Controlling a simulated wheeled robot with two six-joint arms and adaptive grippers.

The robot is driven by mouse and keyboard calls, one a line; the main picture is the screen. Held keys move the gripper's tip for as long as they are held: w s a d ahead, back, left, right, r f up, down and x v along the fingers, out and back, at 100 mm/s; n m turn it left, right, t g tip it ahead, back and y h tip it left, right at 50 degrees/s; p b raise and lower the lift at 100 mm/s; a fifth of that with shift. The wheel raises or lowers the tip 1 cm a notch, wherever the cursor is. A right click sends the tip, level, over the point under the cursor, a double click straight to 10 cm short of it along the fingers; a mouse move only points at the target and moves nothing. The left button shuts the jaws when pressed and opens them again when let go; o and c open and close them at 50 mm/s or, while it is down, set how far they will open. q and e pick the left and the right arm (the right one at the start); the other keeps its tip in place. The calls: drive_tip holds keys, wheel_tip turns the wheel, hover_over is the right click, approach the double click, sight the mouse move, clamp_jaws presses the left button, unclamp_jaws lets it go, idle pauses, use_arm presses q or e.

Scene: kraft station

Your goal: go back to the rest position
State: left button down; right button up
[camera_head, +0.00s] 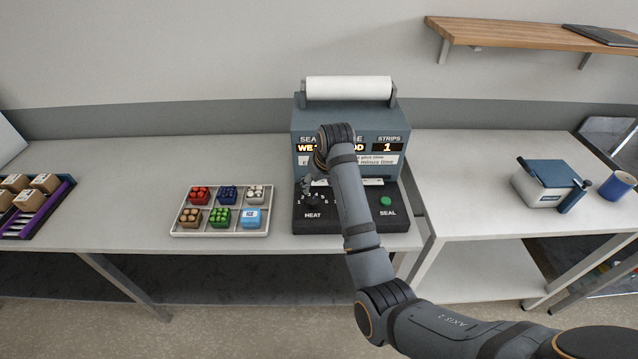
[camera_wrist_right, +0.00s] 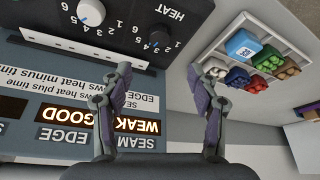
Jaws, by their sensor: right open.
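My right gripper (camera_head: 308,186) is in front of the left part of the grey sealing machine (camera_head: 304,124), above its dark control base. In the right wrist view the gripper's two fingers (camera_wrist_right: 168,75) stand apart with nothing between them. That view shows a HEAT knob (camera_wrist_right: 160,36) and a second knob (camera_wrist_right: 91,12) beyond the fingertips; I see no contact. My right arm hides part of the machine's display, which in the wrist view shows WEAK and GOOD lit. My left gripper is not in view.
A dark crate (camera_head: 62,204) of boxes is at far left. A wooden shelf (camera_head: 530,31) hangs above.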

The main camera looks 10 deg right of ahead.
idle(0.3)
drive_tip(key=s+d+f+m+h, duration=0.1)
drive_tip(key=s+d+f, duration=0.35)
drive_tip(key=s, duration=0.25)
drive_tip(key=s+d+f, duration=0.3)
drive_tip(key=s+f, duration=0.3)
drive_tip(key=s, duration=0.2)
drive_tip(key=s+d, duration=0.2)
drive_tip(key=s, duration=1.4)
wheel_tip(320, 180, down, 28)
drive_tip(key=s+d+g+b, duration=0.2)
drive_tip(key=d, duration=0.1)
drive_tip(key=s+f+g+b, duration=0.1)
drive_tip(key=s+f, duration=1.6)
drive_tip(key=s, duration=0.1)
drive_tip(key=shift+s+d+f+h+b, duration=0.3)
drive_tip(key=shift+d+f, duration=0.05)
drive_tip(key=shift+f, duration=0.05)
